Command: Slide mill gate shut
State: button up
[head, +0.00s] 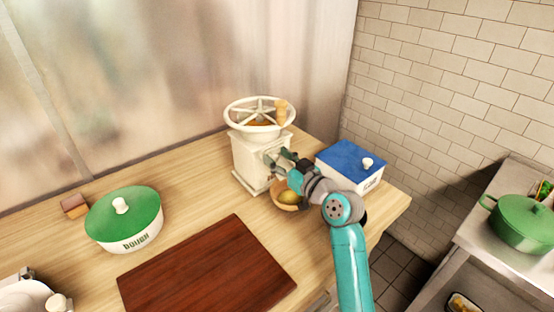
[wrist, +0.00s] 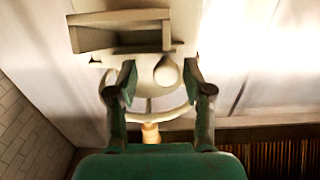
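The cream mill (head: 248,160) stands on the wooden counter, with a spoked handwheel (head: 236,119) on top. My gripper (head: 278,160) is at the front right side of the mill and partly covers it. In the wrist view the mill fills the top, with a box-shaped spout (wrist: 120,42) and a round pale knob (wrist: 167,74). My gripper's two fingers (wrist: 158,88) are spread apart there, with the knob between or just beyond them. I see no contact with the knob. I cannot tell for sure which part is the gate or how far open it is.
A wooden bowl (head: 289,206) with something yellowish sits below my gripper. A blue-lidded box (head: 348,158) is close on the right. A green-lidded dough pot (head: 142,240) and a dark red board (head: 205,270) lie left and front. A green pot (head: 520,225) stands on a separate bench.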

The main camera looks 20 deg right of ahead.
jog(key=v, duration=1.2)
dwell(0.5)
